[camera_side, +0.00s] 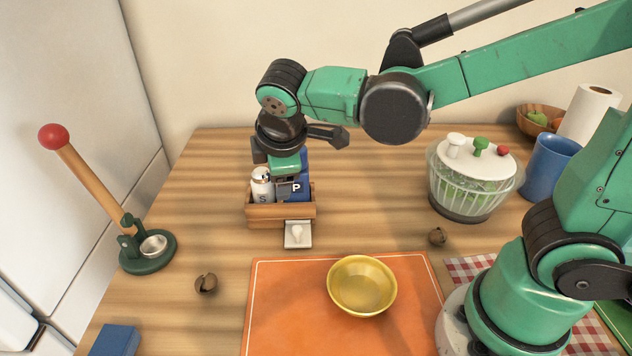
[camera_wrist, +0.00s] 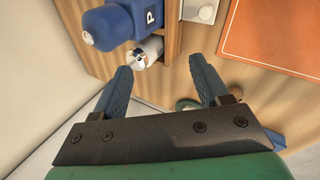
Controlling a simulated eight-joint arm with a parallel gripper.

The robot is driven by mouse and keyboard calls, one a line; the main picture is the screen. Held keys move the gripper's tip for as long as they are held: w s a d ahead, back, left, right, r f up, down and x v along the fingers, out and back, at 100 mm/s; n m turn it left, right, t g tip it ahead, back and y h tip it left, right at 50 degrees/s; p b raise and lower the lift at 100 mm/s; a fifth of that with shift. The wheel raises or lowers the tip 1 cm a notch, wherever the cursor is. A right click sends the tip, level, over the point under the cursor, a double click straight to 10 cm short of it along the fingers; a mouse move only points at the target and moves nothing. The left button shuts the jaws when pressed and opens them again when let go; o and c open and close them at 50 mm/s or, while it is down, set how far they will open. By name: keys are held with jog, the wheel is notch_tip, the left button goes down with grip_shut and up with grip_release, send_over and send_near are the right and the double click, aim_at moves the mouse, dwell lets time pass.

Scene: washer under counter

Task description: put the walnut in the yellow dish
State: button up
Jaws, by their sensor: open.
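Two small round brown things with dark slits lie on the wooden counter: one (camera_side: 206,284) left of the orange mat, one (camera_side: 437,236) behind its right corner. Either could be the walnut; I cannot tell which. The yellow dish (camera_side: 362,286) sits upright on the orange mat and looks empty. My gripper (camera_side: 289,186) is over the wooden caddy at the back, well away from both brown things and the dish. In the wrist view its fingers (camera_wrist: 160,66) are spread with nothing between their tips.
The wooden caddy (camera_side: 263,212) holds a silver-topped shaker (camera_side: 262,186) and a blue one marked P (camera_side: 299,187), close to my gripper. A red-knobbed lever press (camera_side: 90,182) stands left. A salad spinner (camera_side: 470,181) and blue mug (camera_side: 548,166) stand right. The orange mat (camera_side: 285,310) is largely clear.

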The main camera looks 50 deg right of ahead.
jog(key=s+d+m+t+y, duration=0.1)
jog(key=s+d+m, duration=0.4)
jog(key=m, duration=0.5)
jog(key=shift+s+d+r+t+y, duration=0.25)
jog(key=shift+s+t+y, duration=0.15)
jog(key=shift+s+y, duration=0.4)
jog(key=shift+o, duration=0.6)
jog(key=shift+s+d+f+m, duration=0.1)
jog(key=shift+m, duration=0.5)
